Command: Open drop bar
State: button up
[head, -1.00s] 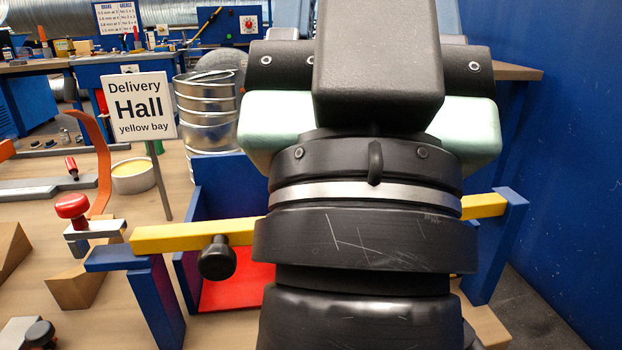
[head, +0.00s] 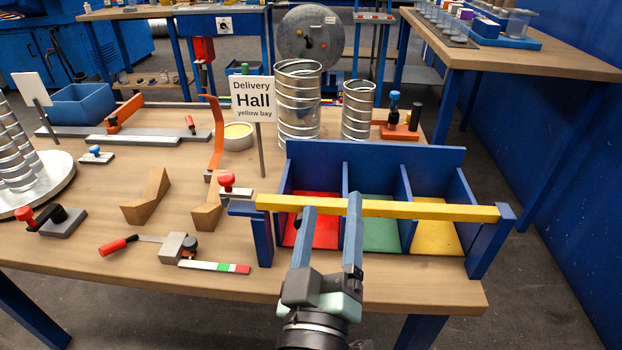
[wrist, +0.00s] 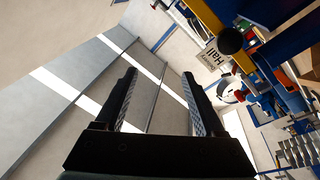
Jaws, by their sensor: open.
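The yellow drop bar (head: 430,208) lies level across the front of a blue three-bay rack (head: 375,153), its ends at the blue side posts. Its black knob (head: 298,219) is mostly hidden behind my left finger in the head view; it shows clearly in the wrist view (wrist: 230,40), beside the bar (wrist: 203,17). My gripper (head: 331,205) is open and empty, its fingers overlapping the bar in the head view. In the wrist view the gripper (wrist: 160,75) has nothing between its fingers, and the knob is off to their right. Contact with the bar cannot be told.
A red-knobbed piece (head: 227,181) stands beside the bar's left end. The Delivery Hall sign (head: 253,100) and spiral ducts (head: 299,100) stand behind. Wooden wedges (head: 147,198) and a red-handled tool (head: 118,244) lie left. The rack's bays have red, green and yellow floors.

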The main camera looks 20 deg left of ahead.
jog(key=s+a+f+n+g+p, duration=0.2)
jog(key=s+a+f+n, duration=0.15)
jog(key=f, duration=0.45)
jog(key=shift+m+y, duration=0.35)
jog(key=shift+y, duration=0.05)
jog(key=b+x, duration=0.1)
jog(key=x, duration=1.1)
jog(key=shift+d, duration=0.1)
grip_shut()
